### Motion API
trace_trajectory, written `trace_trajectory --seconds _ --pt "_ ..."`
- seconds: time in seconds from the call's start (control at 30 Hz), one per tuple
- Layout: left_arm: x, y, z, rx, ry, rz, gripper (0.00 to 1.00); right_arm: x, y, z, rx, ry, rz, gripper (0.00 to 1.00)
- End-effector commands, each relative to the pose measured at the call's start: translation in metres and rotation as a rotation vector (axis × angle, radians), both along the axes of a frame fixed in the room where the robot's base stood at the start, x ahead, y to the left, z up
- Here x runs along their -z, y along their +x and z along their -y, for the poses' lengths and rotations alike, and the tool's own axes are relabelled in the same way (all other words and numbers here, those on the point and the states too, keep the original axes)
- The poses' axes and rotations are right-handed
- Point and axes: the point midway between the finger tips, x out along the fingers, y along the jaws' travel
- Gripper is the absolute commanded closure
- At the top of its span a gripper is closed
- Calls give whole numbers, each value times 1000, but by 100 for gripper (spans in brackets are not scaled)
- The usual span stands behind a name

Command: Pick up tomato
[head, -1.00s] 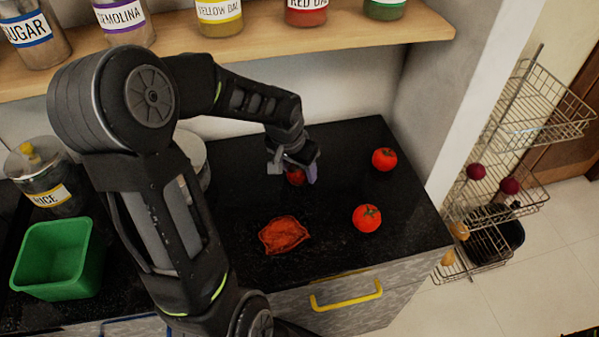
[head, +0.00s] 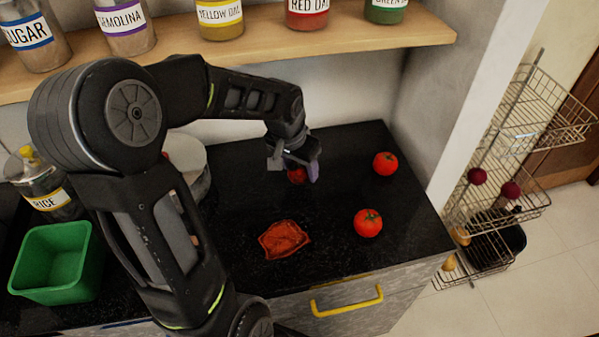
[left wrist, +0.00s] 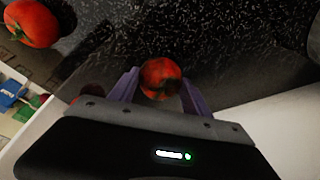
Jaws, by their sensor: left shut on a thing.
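A tomato (head: 297,175) is between the purple fingers of my left gripper (head: 293,170) near the back of the black counter. In the left wrist view the gripper (left wrist: 158,90) is shut on this tomato (left wrist: 160,76), with a finger on each side. In the head view the gripper partly hides it. A second tomato (head: 385,163) stands to the right near the counter's right edge. A third tomato (head: 367,222) stands nearer the front. Another tomato (left wrist: 33,22) shows at the top left of the left wrist view. My right gripper is not in view.
A red-orange dish (head: 284,240) lies near the counter's front. A green bin (head: 54,262) and a rice jar (head: 42,183) are at the left. A wooden shelf (head: 270,42) with labelled jars hangs above the back. A wire rack (head: 490,225) stands at the right.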

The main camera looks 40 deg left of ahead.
Motion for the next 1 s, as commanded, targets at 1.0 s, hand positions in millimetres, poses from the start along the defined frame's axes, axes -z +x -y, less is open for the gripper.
trace_trajectory --seconds 1.0 --pt "-43 -112 141 2 1 3 88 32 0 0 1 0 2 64"
